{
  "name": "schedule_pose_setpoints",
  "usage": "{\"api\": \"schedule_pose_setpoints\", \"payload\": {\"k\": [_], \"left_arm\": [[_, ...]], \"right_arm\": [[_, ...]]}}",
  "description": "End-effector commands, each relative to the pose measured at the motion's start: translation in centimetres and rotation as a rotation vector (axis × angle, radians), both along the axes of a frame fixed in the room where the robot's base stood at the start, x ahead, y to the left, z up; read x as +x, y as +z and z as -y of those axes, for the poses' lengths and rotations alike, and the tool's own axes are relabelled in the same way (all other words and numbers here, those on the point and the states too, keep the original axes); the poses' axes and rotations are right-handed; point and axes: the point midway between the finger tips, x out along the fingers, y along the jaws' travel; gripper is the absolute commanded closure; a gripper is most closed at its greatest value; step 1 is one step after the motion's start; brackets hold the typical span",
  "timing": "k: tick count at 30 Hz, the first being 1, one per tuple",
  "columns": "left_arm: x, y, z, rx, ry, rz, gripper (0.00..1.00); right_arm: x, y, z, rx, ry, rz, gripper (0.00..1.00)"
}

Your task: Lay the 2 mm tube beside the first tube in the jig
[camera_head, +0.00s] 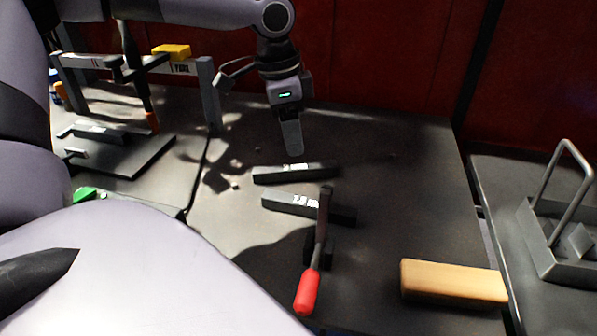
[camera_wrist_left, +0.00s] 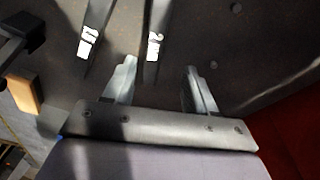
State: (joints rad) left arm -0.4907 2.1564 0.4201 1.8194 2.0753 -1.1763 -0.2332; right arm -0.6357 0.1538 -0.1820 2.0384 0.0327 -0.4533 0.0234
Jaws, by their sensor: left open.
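Two dark bars with white labels lie apart on the bench: a far bar (camera_head: 325,171) and a near bar (camera_head: 342,214). In the left wrist view the bar nearer the fingers (camera_wrist_left: 160,18) has a label that seems to read 2; the other bar (camera_wrist_left: 99,12) is to its left. My left gripper (camera_head: 292,150) points down just behind the far bar, touching neither. In the left wrist view its fingers (camera_wrist_left: 160,68) are apart and empty. A dark plate (camera_head: 130,160) at the left, seemingly the jig, carries a grey bar (camera_head: 98,131). My right gripper is out of view.
A red-handled tool (camera_head: 308,290) stands in front of the near bar. A wooden block (camera_head: 455,282) lies at the front right; a metal holder with a handle (camera_head: 560,250) is further right. A grey frame (camera_head: 205,90) with a yellow block (camera_head: 172,50) stands behind the plate.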

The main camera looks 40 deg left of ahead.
Motion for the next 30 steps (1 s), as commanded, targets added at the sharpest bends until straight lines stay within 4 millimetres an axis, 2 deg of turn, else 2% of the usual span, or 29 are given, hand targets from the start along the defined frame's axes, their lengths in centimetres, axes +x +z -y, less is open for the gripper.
{"api": "schedule_pose_setpoints", "payload": {"k": [12,22,27,30], "left_arm": [[-0.5,-5.8,0.8,-0.001,0.002,-0.004,0.44],[-0.3,-6.4,0.8,-0.003,0.004,-0.001,0.44],[-0.3,-6.3,0.8,-0.003,0.004,-0.001,0.99],[-0.3,-6.3,0.8,-0.003,0.004,0.001,1.0]], "right_arm": [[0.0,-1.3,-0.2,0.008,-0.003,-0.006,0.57],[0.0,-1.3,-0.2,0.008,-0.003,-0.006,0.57],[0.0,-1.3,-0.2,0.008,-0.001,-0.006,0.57],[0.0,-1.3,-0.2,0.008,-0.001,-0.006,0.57]]}}
